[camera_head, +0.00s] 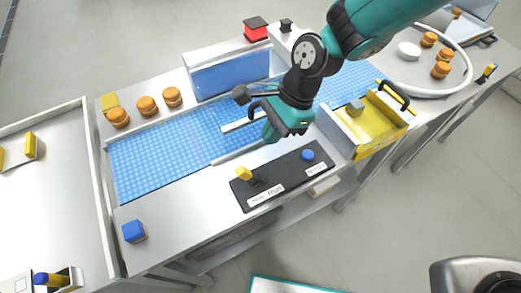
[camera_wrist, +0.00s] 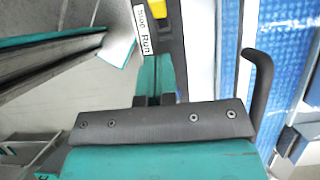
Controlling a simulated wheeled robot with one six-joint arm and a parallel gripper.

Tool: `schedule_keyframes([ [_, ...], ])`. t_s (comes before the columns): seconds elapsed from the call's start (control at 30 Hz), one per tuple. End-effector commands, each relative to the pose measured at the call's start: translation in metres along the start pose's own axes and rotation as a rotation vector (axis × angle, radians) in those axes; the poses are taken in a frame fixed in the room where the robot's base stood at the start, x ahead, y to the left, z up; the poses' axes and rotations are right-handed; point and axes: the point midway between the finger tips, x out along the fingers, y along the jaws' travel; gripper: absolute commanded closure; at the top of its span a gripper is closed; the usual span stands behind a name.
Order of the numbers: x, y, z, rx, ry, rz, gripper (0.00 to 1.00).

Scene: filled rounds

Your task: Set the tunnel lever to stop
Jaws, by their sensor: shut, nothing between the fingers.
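The tunnel lever (camera_head: 243,173) has a yellow handle and rises from a black control panel (camera_head: 286,178) at the front of the conveyor. It leans to the left in the head view. A white label by it reads "Stop" and "Run", with "Stop" on the left. In the wrist view, part of the yellow handle (camera_wrist: 217,12) shows at the top edge, near the label (camera_wrist: 144,28). My gripper (camera_head: 270,133) is shut and empty, above the conveyor's front side, behind and right of the lever, apart from it. Its teal fingers (camera_wrist: 152,75) show in the wrist view.
A blue button (camera_head: 307,155) is on the panel's right. A yellow bin (camera_head: 378,125) stands right. A blue cube (camera_head: 134,231) sits front left; bare metal lies between.

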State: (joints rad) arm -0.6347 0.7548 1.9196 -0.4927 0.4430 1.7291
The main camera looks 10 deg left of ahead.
Motion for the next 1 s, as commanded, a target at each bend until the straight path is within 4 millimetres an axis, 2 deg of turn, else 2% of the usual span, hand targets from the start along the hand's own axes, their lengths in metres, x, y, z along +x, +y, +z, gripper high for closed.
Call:
schedule_keyframes([
  [0.1, -0.020, -0.002, 0.002, -0.004, 0.000, -0.004, 1.00],
  [0.3, -0.043, -0.001, 0.004, -0.002, -0.001, 0.001, 1.00],
  [0.9, -0.049, 0.000, 0.004, 0.000, 0.000, 0.001, 1.00],
  [1.0, -0.055, 0.003, 0.002, -0.039, 0.003, -0.008, 1.00],
])
